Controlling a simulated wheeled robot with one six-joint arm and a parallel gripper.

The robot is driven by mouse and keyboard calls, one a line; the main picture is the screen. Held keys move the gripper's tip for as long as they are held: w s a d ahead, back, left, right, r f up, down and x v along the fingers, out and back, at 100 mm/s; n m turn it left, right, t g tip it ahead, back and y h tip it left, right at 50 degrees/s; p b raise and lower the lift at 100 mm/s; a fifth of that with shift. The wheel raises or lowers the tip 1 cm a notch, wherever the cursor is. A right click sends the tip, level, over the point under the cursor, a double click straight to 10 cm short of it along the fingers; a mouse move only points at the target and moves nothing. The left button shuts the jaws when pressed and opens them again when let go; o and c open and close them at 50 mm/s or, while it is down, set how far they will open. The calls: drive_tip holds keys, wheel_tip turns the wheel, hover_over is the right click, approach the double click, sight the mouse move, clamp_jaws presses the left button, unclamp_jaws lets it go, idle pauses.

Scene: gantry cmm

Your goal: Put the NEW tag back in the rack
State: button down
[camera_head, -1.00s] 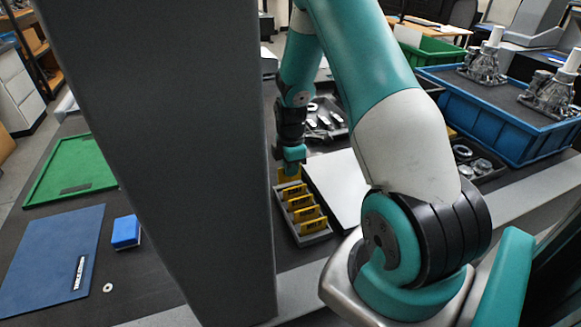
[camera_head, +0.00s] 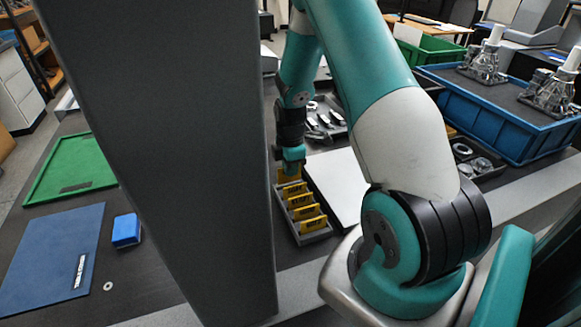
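The rack (camera_head: 318,236) is a grey tray holding several yellow tags (camera_head: 307,212) in a row, near the middle of the picture. My gripper (camera_head: 291,168) points down over the far end of the rack. A yellow tag (camera_head: 288,176) shows right under it, at the rack's far slot. The tag's lettering is too small to read. The fingers are small and partly hidden, so I cannot tell whether they grip the tag or whether it rests in the slot.
A white plate (camera_head: 338,185) lies just right of the rack. Trays of metal parts (camera_head: 322,125) stand behind. A blue mat (camera_head: 50,255), a green tray (camera_head: 70,168) and a blue block (camera_head: 126,230) are at left. My grey column hides the middle left.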

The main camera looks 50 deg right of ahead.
sight(291, 182)
drive_tip(key=shift+f+b, duration=0.3)
drive_tip(key=shift+f, duration=0.35)
idle(0.7)
drive_tip(key=shift+f, duration=0.35)
drive_tip(key=shift+f, duration=0.1)
idle(0.4)
drive_tip(key=shift+f+b, duration=0.5)
drive_tip(key=shift+b, duration=0.05)
drive_tip(key=c, duration=1)
unclamp_jaws()
drive_tip(key=shift+r, duration=0.15)
